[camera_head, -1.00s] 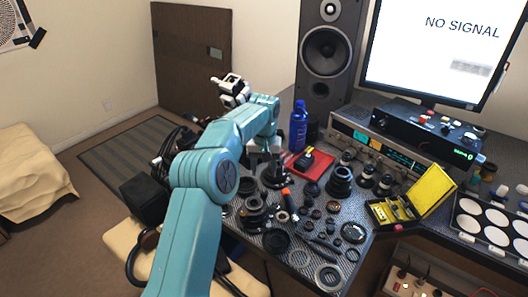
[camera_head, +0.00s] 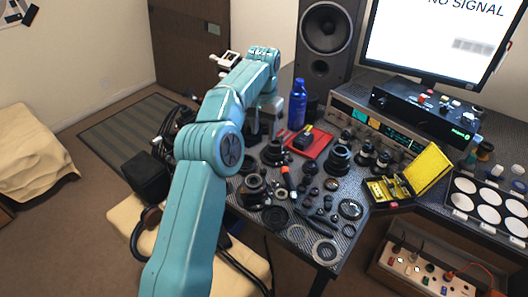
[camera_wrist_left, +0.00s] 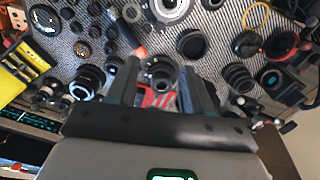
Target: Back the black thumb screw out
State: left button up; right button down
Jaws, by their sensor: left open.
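My left gripper (camera_head: 258,133) hangs over the back left part of the desk, mostly hidden behind its own arm in the head view. In the left wrist view its two fingers (camera_wrist_left: 158,85) are apart. A black ringed lens part (camera_wrist_left: 160,72) shows in the gap between them, below the fingertips; I see no contact. A black stand-like fixture with small knobs (camera_wrist_left: 265,112) is to the right of the fingers in the wrist view. I cannot make out for sure which small dark part is the black thumb screw. My right gripper is not in view.
Lens barrels and rings crowd the desk. A red tray (camera_head: 318,148), a blue bottle (camera_head: 298,106) and a speaker (camera_head: 326,40) stand near the arm. A yellow case (camera_head: 428,170) lies open on the right. An orange-handled tool (camera_head: 286,176) lies among the parts.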

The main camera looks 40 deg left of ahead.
pick_arm(q)
jog(key=m, duration=0.3)
jog(key=m+p, duration=0.3)
jog(key=m, duration=0.4)
send_near(265, 170)
notch_tip(265, 170, down, 8)
jog(key=shift+f, duration=0.1)
jog(key=shift+c, duration=0.3)
